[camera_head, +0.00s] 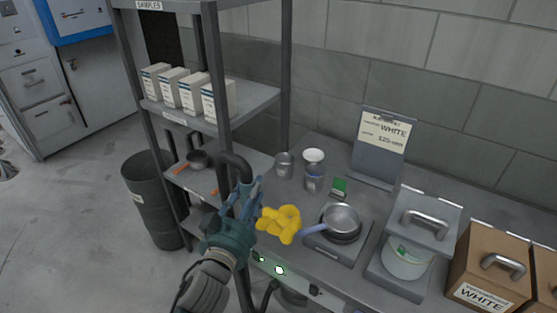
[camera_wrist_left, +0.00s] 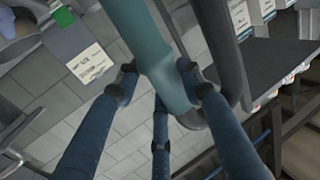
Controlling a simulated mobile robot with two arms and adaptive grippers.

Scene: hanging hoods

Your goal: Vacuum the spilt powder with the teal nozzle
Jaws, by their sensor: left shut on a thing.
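My left gripper (camera_head: 246,194) is raised in front of the shelf rack, left of the bench top. In the left wrist view its dark blue fingers (camera_wrist_left: 160,92) are closed around a teal tube-shaped nozzle (camera_wrist_left: 150,45). The nozzle slants down between the fingers, and a dark grey hose (camera_wrist_left: 232,60) curves beside it. The hose bend (camera_head: 236,163) also shows above the gripper in the head view. I cannot make out any spilt powder. My right gripper is not in view.
Metal cups (camera_head: 314,172) and a lidded container (camera_head: 408,258) stand on the bench. The shelf rack (camera_head: 218,70) stands close behind the gripper; a dark bin (camera_head: 152,202) is left.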

